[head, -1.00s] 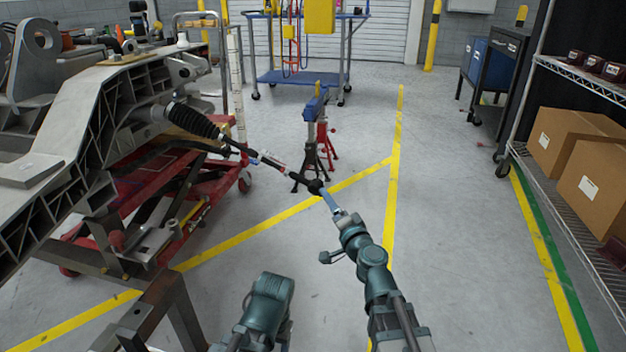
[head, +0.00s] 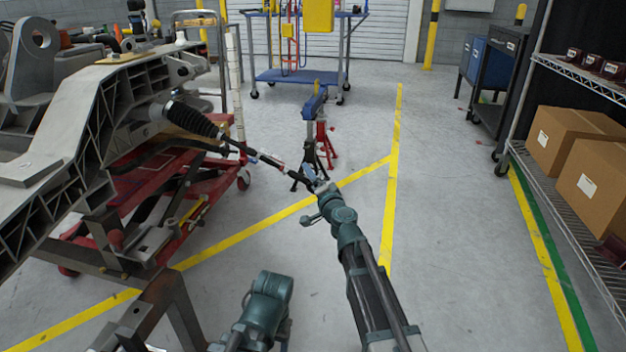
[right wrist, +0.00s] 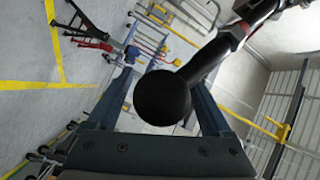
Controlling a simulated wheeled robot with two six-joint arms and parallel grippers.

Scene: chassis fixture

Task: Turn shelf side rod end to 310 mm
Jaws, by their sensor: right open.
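The shelf-side rod runs from a black ribbed boot (head: 192,119) on the chassis (head: 95,92) down and right across the head view. It carries a red and white section (head: 270,160). In the right wrist view the rod end (right wrist: 163,97) is a round black ball on a dark rod (right wrist: 215,52). My right gripper (head: 311,178) is at the outer end of the rod and partly hides it in the head view. Its two blue-grey fingers lie on either side of the ball, open; contact cannot be told. A link of my left arm shows low in the head view; its fingers do not.
A red lift cart (head: 175,185) stands under the chassis. Jack stands (head: 322,135) stand behind the rod end. A wire shelf (head: 570,215) with cardboard boxes (head: 570,140) is on the right. The floor between my right arm and the shelf is clear.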

